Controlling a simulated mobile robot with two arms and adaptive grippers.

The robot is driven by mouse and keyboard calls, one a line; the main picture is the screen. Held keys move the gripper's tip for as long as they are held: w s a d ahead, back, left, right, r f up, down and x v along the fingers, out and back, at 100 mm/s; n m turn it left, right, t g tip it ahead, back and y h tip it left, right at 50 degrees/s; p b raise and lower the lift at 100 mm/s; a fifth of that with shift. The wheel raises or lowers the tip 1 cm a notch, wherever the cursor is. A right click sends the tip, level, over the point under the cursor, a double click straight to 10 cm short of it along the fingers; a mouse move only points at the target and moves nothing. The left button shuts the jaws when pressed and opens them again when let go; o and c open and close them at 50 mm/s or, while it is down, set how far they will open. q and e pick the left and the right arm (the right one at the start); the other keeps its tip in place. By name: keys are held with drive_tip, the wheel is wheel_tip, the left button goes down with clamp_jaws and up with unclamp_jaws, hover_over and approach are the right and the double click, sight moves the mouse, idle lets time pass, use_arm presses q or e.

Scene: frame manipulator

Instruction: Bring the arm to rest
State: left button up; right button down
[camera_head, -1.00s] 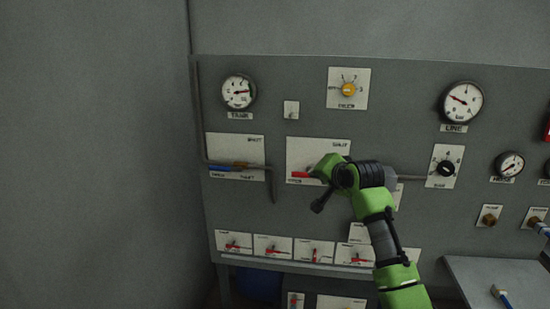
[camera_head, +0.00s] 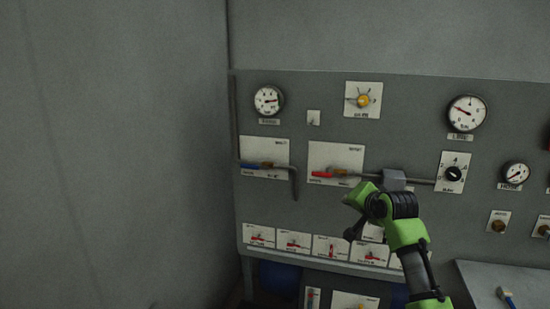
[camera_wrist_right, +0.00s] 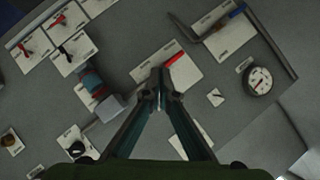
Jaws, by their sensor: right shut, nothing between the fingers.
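My right arm is green and black and comes up from the lower right in the head view. My right gripper (camera_head: 352,236) is in front of the grey panel (camera_head: 405,110), below the plate with the red-handled valve (camera_head: 322,174). In the right wrist view the two fingers of the right gripper (camera_wrist_right: 160,92) meet at their tips, shut and empty. The fingertips overlap the white valve plate in that picture; whether they touch anything cannot be told, though the head view shows the gripper apart from the red handle. My left gripper is not in view.
A blue-handled valve (camera_head: 252,165) with a bent pipe is at left. Several small red-lever switches (camera_head: 294,242) line the panel's lower edge. Gauges (camera_head: 468,112) and knobs (camera_head: 454,173) are at right. A grey table (camera_head: 480,273) stands lower right. The left wall side is clear.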

drive_tip(key=s+d+f+n+g+h, duration=0.1)
drive_tip(key=s+f+g, duration=0.15)
drive_tip(key=f, duration=1.35)
drive_tip(key=s+f+n+g, duration=0.1)
drive_tip(key=s+f, duration=0.3)
drive_tip(key=f, duration=1.1)
drive_tip(key=s+f+n+g, duration=0.1)
drive_tip(key=s+f, duration=0.7)
drive_tip(key=f, duration=0.3)
drive_tip(key=s+f+n+g, duration=0.1)
drive_tip(key=s+f+g, duration=0.1)
drive_tip(key=s+f, duration=0.7)
drive_tip(key=s+d+f+n+g, duration=0.1)
drive_tip(key=s+f+n+g, duration=0.15)
drive_tip(key=s+f, duration=1.5)
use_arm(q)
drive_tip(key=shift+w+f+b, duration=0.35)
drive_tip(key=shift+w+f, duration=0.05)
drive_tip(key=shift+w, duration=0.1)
use_arm(e)
drive_tip(key=s+f+n+g, duration=0.1)
drive_tip(key=s+f+n, duration=0.1)
drive_tip(key=s, duration=1.4)
drive_tip(key=s+f+n+g, duration=0.1)
drive_tip(key=s+f, duration=0.3)
drive_tip(key=s, duration=1.1)
drive_tip(key=shift+s+f+n+g+h, duration=0.15)
drive_tip(key=shift+s+n+g+h, duration=0.15)
drive_tip(key=shift+s+n+h, duration=0.15)
